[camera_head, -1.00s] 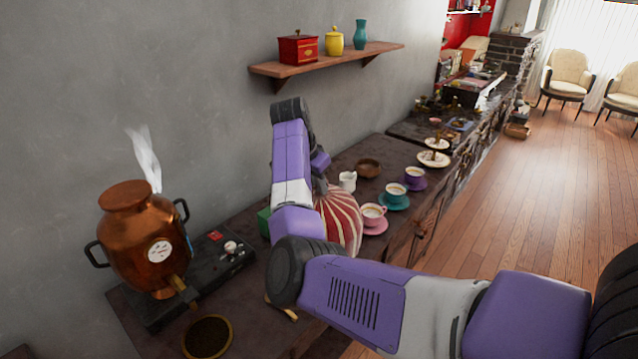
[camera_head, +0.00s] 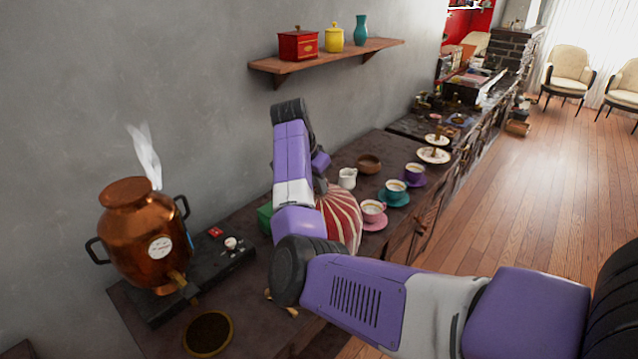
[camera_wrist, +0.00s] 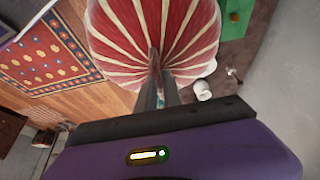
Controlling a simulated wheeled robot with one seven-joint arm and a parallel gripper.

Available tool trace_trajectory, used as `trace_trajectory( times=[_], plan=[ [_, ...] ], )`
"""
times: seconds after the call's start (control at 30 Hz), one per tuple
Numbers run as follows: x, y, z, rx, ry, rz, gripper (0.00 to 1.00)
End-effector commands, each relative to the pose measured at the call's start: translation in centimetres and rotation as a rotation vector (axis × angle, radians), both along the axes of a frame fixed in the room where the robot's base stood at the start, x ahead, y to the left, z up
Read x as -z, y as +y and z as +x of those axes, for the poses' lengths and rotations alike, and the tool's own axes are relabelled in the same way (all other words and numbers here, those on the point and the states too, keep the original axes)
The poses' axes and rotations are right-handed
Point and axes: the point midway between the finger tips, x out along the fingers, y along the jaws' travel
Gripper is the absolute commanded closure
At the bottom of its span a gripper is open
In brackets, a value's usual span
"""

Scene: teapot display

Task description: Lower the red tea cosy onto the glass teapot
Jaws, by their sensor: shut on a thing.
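The red tea cosy (camera_head: 342,218) with cream stripes is partly hidden behind my arm in the head view. In the wrist view the cosy (camera_wrist: 155,40) fills the top middle, its stripes meeting at the gripped top. My gripper (camera_wrist: 157,88) is shut on the cosy's top, with one finger on each side. No part of the glass teapot shows in either view. I cannot tell whether the teapot is under the cosy, or how high the cosy's lower edge is.
A white jug (camera_head: 347,178) and a pink cup (camera_head: 372,211) stand close to the cosy, with teal and purple cups beyond. A green object (camera_head: 265,218) is to its left. A steaming copper urn (camera_head: 145,235) stands further left. A wall shelf (camera_head: 330,60) hangs behind.

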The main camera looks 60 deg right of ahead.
Motion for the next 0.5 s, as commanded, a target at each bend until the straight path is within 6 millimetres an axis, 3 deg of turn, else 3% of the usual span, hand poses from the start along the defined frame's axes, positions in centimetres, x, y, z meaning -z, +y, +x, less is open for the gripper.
trace_trajectory(
  times=[0.5],
  plan=[
    [0.33,-0.01,0.00,0.000,0.000,-0.001,1.00]
  ],
)
